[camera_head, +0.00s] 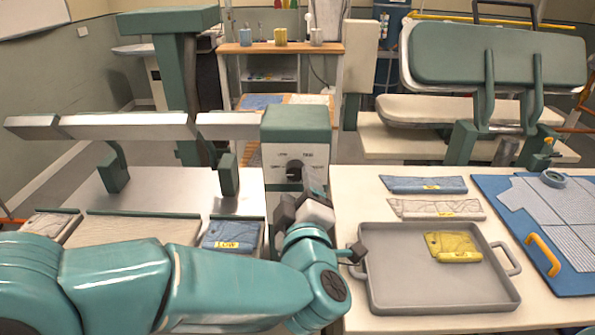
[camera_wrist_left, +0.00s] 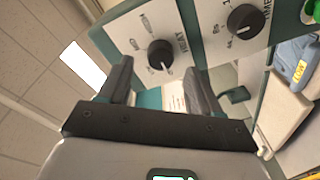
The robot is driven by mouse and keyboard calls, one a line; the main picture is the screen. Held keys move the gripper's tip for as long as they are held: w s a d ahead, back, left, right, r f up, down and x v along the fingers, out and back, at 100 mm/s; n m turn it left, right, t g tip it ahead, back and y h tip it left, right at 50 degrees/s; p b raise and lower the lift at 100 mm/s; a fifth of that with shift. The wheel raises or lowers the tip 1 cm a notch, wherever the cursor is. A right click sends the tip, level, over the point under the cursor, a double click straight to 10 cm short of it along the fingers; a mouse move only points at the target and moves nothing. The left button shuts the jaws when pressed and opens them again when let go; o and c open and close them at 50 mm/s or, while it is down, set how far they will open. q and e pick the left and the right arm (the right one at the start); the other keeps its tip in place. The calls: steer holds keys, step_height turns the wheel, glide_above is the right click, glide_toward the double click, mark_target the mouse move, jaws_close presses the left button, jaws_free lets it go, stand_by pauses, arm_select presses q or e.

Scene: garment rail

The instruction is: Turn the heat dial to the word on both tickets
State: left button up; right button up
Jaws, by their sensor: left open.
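The heat dial (camera_wrist_left: 160,55) is a round black knob on a white panel, marked HEAT in the left wrist view; it shows in the head view as a dark knob (camera_head: 294,170) on the green-topped post. The words around it are too small to read surely. My left gripper (camera_wrist_left: 157,70) is open, its two fingers either side of the knob in the picture; contact cannot be told. In the head view my left gripper (camera_head: 303,200) is just below the knob. A yellow ticket (camera_head: 226,244) on a blue folded cloth reads LOW. Another yellow ticket (camera_head: 457,256) is unreadable.
A second black dial (camera_wrist_left: 245,18) sits beside the heat dial. A grey tray (camera_head: 385,295) holds a yellow cloth (camera_head: 448,242). Blue (camera_head: 405,184) and pale (camera_head: 415,207) folded cloths lie behind it. A blue board (camera_head: 578,280) is at right. A press (camera_head: 495,55) stands behind.

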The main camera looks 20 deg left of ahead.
mark_target(296, 175)
arm_select(q)
steer(key=x, duration=0.3)
steer(key=shift+a+p, duration=0.15)
steer(key=shift+p, duration=0.15)
steer(key=shift+w+a, duration=0.15)
steer(key=shift+w, duration=0.35)
steer(key=shift+s, duration=0.1)
steer(key=c, duration=1)
steer(key=shift+c, duration=0.2)
